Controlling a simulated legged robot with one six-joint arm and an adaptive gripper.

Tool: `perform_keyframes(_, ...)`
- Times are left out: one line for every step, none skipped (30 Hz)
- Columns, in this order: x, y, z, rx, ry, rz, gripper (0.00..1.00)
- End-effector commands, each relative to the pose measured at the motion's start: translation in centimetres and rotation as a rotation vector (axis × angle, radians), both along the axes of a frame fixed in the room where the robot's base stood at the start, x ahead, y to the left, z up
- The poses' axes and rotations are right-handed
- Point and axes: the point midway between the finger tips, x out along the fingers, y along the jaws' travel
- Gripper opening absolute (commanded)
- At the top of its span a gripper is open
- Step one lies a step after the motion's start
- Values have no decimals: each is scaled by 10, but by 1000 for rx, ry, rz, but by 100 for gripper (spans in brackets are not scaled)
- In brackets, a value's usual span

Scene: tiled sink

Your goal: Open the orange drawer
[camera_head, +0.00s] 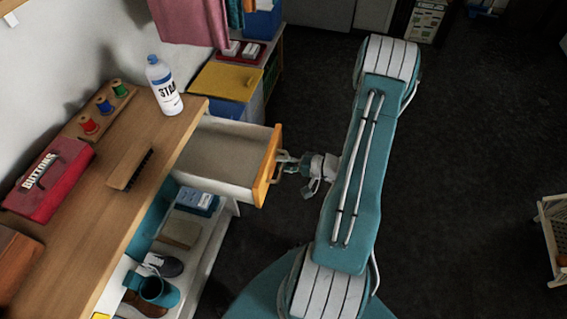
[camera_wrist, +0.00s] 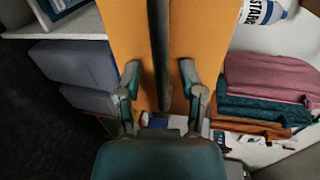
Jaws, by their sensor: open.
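The orange drawer (camera_head: 268,168) stands pulled out from the wooden cabinet, with its pale interior showing and empty. Its orange front also fills the middle of the wrist view (camera_wrist: 186,40). A dark bar handle (camera_wrist: 159,50) runs up the front. My gripper (camera_head: 287,164) is at the outer face of the drawer front, around the handle. In the wrist view my gripper (camera_wrist: 160,80) has its two fingers apart, one on each side of the handle, with gaps visible. Whether the fingers touch the front I cannot tell.
The wooden top (camera_head: 115,195) holds a white bottle (camera_head: 165,88), a spool rack (camera_head: 100,108) and a red buttons box (camera_head: 48,180).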

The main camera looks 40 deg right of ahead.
Motion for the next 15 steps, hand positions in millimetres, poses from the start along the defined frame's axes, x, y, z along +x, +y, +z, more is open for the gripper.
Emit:
perform_keyframes(-1,-1,1,0,0,-1,51)
perform_keyframes(-3,-3,1,0,-1,-2,51)
perform_keyframes(-5,-5,2,0,-1,-4,51)
perform_keyframes(-8,-7,3,0,-1,-4,51)
perform_keyframes(-11,-10,3,0,-1,-5,51)
perform_keyframes(-16,-14,5,0,-2,-6,51)
perform_keyframes(-21,-17,6,-1,-1,-6,51)
perform_keyframes(-26,-21,7,-1,-1,-7,51)
perform_keyframes(-32,-26,9,-2,-1,-7,51)
perform_keyframes(-37,-29,10,-2,-1,-7,51)
perform_keyframes(-42,-33,11,-1,-1,-8,51)
perform_keyframes(-48,-37,12,-1,-1,-6,51)
perform_keyframes(-53,-41,13,0,0,-7,51)
perform_keyframes(-58,-45,15,-1,-1,-6,51)
perform_keyframes(-64,-49,16,-2,0,-6,51)
